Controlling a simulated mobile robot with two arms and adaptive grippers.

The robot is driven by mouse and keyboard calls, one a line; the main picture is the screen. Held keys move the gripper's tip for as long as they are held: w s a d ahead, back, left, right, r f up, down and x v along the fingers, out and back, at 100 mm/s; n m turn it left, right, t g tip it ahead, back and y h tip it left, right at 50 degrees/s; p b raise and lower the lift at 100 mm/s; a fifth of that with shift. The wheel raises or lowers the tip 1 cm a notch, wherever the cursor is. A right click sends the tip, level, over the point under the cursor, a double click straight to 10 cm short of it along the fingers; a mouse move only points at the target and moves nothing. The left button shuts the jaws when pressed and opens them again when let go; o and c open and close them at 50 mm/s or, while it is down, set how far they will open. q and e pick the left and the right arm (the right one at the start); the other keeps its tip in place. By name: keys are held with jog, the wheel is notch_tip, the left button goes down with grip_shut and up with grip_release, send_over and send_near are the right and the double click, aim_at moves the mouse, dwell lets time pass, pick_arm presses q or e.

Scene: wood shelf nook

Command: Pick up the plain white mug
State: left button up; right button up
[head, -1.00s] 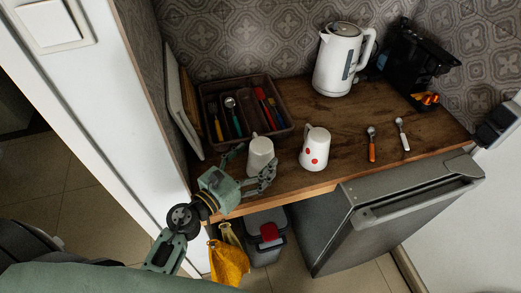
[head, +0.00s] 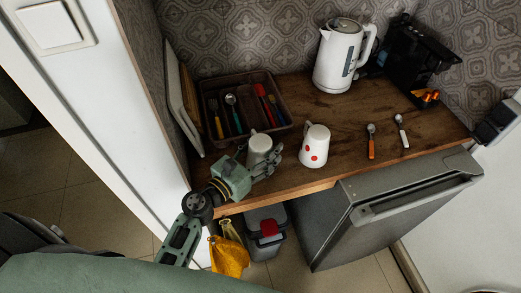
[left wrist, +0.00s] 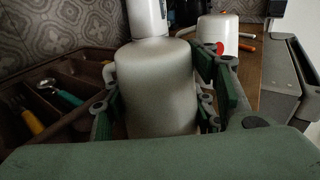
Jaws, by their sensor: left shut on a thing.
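In the left wrist view the mug (left wrist: 155,88) fills the middle, between the fingers of my left gripper (left wrist: 158,110). I cannot tell whether the mug is clear of the counter. My right gripper is not in view.
A brown cutlery tray (head: 284,91) lies behind and left of the mug. A white kettle (head: 337,62) and a black coffee machine (head: 412,58) stand at the back. Two spoons (head: 371,142) lie on the right. A grey fridge (head: 400,210) is below the counter.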

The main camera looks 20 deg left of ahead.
pick_arm(q)
jog(key=c, duration=0.6)
jog(key=shift+r, duration=0.15)
